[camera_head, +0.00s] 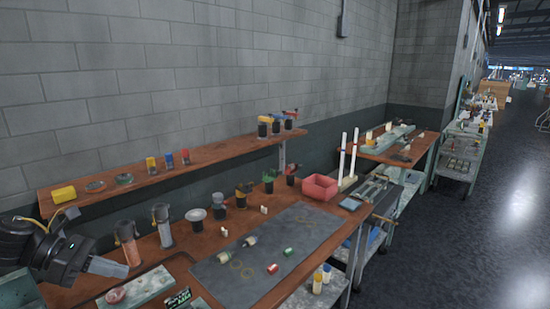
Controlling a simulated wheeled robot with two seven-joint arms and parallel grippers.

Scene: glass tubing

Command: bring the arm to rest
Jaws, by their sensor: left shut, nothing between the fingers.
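My left gripper (108,267) shows at the lower left, at the end of my dark arm, which comes in from the left edge. It is shut with nothing in it, pointing right above the near left part of the wooden workbench (178,262). It is apart from the glass cylinder with orange contents (129,243) just beyond it. My right gripper is not in view.
A dark mat (235,277) on the bench carries small red, green and pale pieces. A wooden shelf (215,142) with jars runs along the wall behind. A red bin (320,187) stands at the bench's far end. Open floor (440,250) lies to the right.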

